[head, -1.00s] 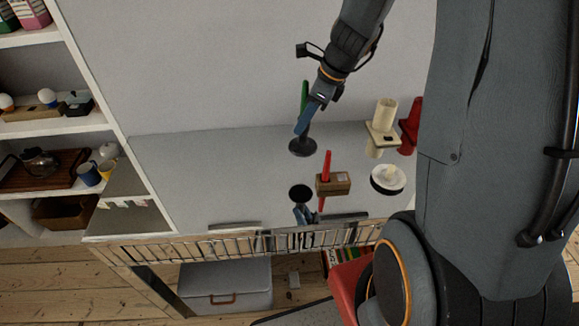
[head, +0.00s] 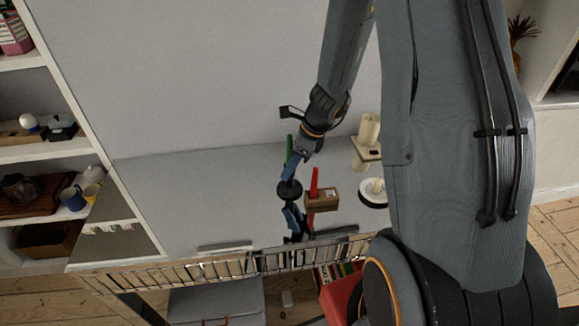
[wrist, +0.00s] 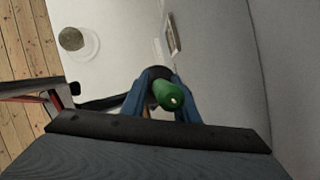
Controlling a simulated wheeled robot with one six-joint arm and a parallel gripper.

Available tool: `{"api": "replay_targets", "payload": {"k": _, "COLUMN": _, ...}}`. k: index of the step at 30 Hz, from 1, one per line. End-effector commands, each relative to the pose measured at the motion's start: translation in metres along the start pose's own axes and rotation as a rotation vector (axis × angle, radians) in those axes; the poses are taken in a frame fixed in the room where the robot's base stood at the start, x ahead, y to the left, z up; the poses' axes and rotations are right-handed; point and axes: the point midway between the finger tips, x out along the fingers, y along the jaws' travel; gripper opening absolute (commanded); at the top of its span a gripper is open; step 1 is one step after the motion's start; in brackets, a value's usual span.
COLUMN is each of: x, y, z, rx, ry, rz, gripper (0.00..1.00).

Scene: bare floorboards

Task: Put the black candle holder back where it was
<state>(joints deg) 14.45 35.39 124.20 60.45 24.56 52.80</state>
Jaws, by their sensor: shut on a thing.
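The black candle holder (head: 289,191) has a round base and carries a green candle (head: 289,147). My gripper (head: 290,172) is shut on its stem, between base and candle. The base is at or just above the grey tabletop (head: 190,205); I cannot tell whether it touches. It looks upright. In the wrist view the blue fingers (wrist: 165,100) flank the green candle (wrist: 168,95), seen end-on, with part of the dark base behind it.
A wooden block (head: 322,201) with a red candle stands close to the right. A white round dish (head: 372,194) and a cream holder (head: 367,150) stand farther right. The tabletop to the left is clear. A rail (head: 220,267) runs along the front edge.

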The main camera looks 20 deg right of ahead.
Motion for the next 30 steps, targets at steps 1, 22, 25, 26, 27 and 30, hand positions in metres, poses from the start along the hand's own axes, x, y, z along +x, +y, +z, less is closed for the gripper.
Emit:
{"api": "replay_targets", "payload": {"k": 1, "x": -0.001, "y": -0.001, "z": 0.001, "rx": -0.001, "ry": -0.001, "rz": -0.001, "gripper": 0.0}}
{"api": "replay_targets", "payload": {"k": 22, "x": 0.001, "y": 0.0, "z": 0.0, "rx": -0.001, "ry": 0.0, "rz": 0.0, "gripper": 0.46}}
{"api": "replay_targets", "payload": {"k": 25, "x": -0.005, "y": -0.001, "z": 0.001, "rx": -0.001, "ry": -0.001, "rz": -0.002, "gripper": 0.46}}
{"api": "replay_targets", "payload": {"k": 26, "x": -0.008, "y": -0.001, "z": 0.001, "rx": -0.003, "ry": -0.001, "rz": -0.003, "gripper": 0.46}}
{"api": "replay_targets", "payload": {"k": 27, "x": -0.014, "y": -0.001, "z": 0.001, "rx": -0.001, "ry": -0.002, "rz": -0.003, "gripper": 0.46}}
{"api": "replay_targets", "payload": {"k": 30, "x": -0.032, "y": -0.001, "z": 0.001, "rx": -0.003, "ry": -0.001, "rz": -0.004, "gripper": 0.46}}
